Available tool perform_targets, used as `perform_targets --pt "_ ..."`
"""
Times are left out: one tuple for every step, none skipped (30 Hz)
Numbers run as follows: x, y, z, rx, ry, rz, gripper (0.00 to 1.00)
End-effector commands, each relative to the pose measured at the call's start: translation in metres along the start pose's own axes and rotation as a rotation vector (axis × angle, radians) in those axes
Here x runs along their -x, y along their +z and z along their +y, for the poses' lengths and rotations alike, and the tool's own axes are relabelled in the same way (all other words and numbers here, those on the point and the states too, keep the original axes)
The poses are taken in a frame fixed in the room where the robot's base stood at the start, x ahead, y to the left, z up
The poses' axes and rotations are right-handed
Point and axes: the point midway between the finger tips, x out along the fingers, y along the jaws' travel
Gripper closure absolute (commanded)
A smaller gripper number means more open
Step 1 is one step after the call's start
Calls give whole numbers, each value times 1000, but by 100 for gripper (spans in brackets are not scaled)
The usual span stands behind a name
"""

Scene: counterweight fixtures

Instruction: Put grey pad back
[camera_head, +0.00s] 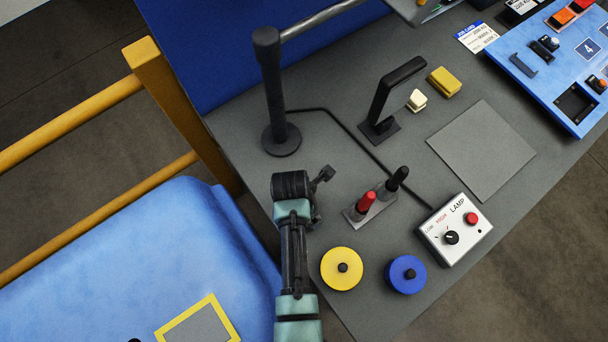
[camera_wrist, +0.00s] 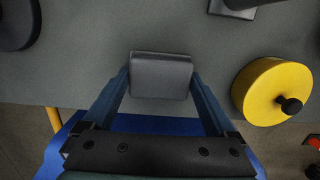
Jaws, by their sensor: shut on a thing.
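My gripper (camera_wrist: 161,82) is shut on a dark grey pad (camera_wrist: 160,68), with one finger on each side of it in the wrist view. The pad looks like a flat rectangular block held over the grey table. In the head view my gripper (camera_head: 320,186) is over the table's near-left edge, left of the yellow disc, and the pad is small and hard to make out there. A yellow-outlined grey square (camera_head: 202,328) lies on the blue surface at the lower left.
A yellow disc (camera_head: 343,268), a blue disc (camera_head: 408,274), a stand with red and black handles (camera_head: 369,207) and a lamp box (camera_head: 455,229) are to the right. A dark post (camera_head: 281,140) stands behind. A flat grey square (camera_head: 481,150) lies at the right.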

Motion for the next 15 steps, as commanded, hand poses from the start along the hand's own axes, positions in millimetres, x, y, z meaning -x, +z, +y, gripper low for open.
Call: perform_targets --pt "-3 0 0 0 0 0 61" --pt "-2 0 0 0 0 0 5" --pt "-2 0 0 0 0 0 0" --pt "-2 0 0 0 0 0 0" --pt "-2 0 0 0 0 0 0" --pt "-2 0 0 0 0 0 0" --pt "-2 0 0 0 0 0 0" --pt "-2 0 0 0 0 0 0" --pt "-2 0 0 0 -1 0 0" --pt "-2 0 0 0 0 0 0" --pt "-1 0 0 0 -1 0 0" --pt "1 0 0 0 -1 0 0" --pt "4 0 0 0 -1 0 0" --pt "4 0 0 0 0 0 0" --pt "8 0 0 0 1 -1 0"
